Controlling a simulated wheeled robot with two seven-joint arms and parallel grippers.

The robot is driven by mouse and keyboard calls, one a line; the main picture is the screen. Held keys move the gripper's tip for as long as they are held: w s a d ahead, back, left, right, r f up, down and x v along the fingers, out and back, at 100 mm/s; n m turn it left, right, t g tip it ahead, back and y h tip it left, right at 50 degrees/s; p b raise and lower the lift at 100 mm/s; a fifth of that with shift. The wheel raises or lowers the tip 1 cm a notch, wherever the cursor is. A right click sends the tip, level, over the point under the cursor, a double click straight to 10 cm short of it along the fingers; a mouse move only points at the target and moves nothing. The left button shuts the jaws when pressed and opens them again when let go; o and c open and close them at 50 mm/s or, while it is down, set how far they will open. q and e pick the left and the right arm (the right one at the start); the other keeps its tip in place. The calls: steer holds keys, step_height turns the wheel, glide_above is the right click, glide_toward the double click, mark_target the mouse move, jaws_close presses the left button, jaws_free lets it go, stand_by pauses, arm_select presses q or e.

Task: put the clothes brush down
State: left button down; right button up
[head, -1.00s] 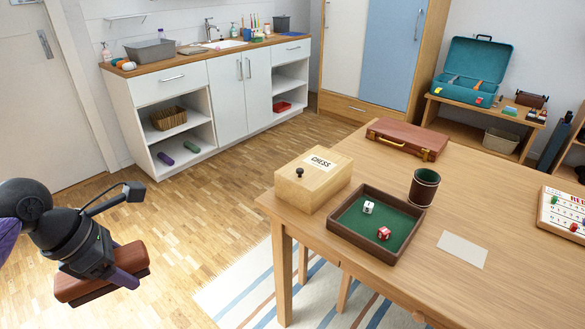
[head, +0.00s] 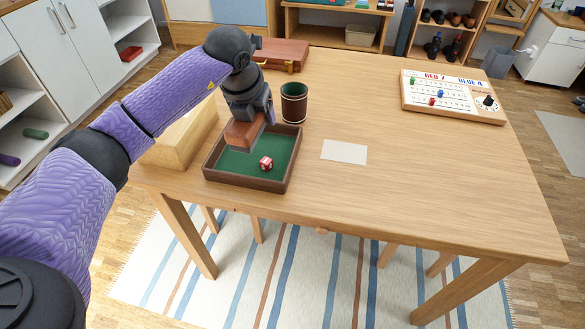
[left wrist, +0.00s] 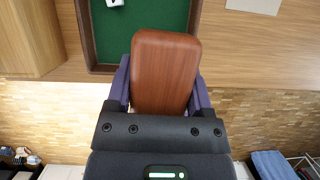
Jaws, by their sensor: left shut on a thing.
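My left gripper (head: 250,120) is shut on the clothes brush (head: 241,133), a block with a smooth reddish-brown wooden top. In the head view the brush appears in front of the left part of the dice tray (head: 293,166), a dark brown frame with a green floor. In the left wrist view the brush (left wrist: 165,72) lies between the two purple fingers of the gripper (left wrist: 163,88) and overlaps the tray's near edge. Its bristles are hidden. I cannot tell how high it is above the tray. My right gripper is not in view.
A scoreboard (head: 452,97) is at the back right. The table's right front is bare.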

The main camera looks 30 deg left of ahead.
mark_target(246, 124)
arm_select(q)
step_height(246, 124, down, 10)
steer(key=b, duration=0.3)
steer(key=shift+s+r+b, duration=0.15)
steer(key=shift+r+b, duration=0.1)
steer(key=shift+b, duration=0.1)
steer(key=shift+f, duration=0.25)
steer(key=shift+r, duration=0.15)
steer(key=shift+f, duration=0.25)
jaws_free()
steer(key=p+v, duration=0.1)
steer(key=v, duration=0.3)
steer(key=p+v, duration=0.2)
steer(key=v, duration=0.1)
steer(key=p+v, duration=0.2)
steer(key=v, duration=0.2)
steer(key=shift+r, duration=0.4)
steer(key=shift+s+r, duration=0.1)
steer(key=shift+r, duration=0.25)
